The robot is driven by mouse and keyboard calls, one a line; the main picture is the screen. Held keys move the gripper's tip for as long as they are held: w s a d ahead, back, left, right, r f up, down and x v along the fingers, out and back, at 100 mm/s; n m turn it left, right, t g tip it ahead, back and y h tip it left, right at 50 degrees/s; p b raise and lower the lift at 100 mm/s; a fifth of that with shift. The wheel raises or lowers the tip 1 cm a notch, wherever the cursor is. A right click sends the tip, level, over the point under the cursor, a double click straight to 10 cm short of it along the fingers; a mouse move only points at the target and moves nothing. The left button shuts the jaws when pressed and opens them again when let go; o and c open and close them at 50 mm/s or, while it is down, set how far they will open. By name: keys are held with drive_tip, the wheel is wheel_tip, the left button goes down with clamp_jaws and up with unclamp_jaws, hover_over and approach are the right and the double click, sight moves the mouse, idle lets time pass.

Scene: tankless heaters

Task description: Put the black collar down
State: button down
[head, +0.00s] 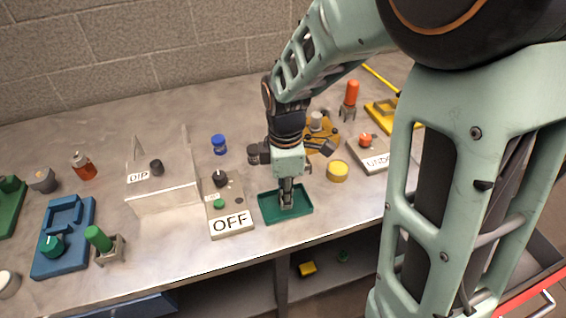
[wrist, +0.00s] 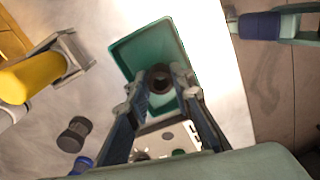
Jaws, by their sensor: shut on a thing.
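The black collar (wrist: 160,78) shows in the wrist view as a dark ring between my fingertips. My gripper (wrist: 160,88) is shut on it, over the green tray (wrist: 133,60). In the head view my gripper (head: 287,203) points straight down into the same green tray (head: 305,211), near the front edge of the bench. The collar is hidden by the fingers in the head view. I cannot tell whether the collar touches the tray floor.
A grey block marked OFF (head: 230,223) stands just left of the tray. A yellow cylinder (head: 337,171) is at the right. A clear box marked DIP (head: 165,180) stands farther left, and a blue knob (head: 219,144) behind. The bench edge is close in front.

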drive_tip(key=shift+f, duration=0.45)
drive_tip(key=shift+f, duration=0.1)
drive_tip(key=c, duration=2)
unclamp_jaws()
wheel_tip(320, 180, up, 12)
drive_tip(key=shift+r+p, duration=0.15)
drive_tip(key=shift+p, duration=0.35)
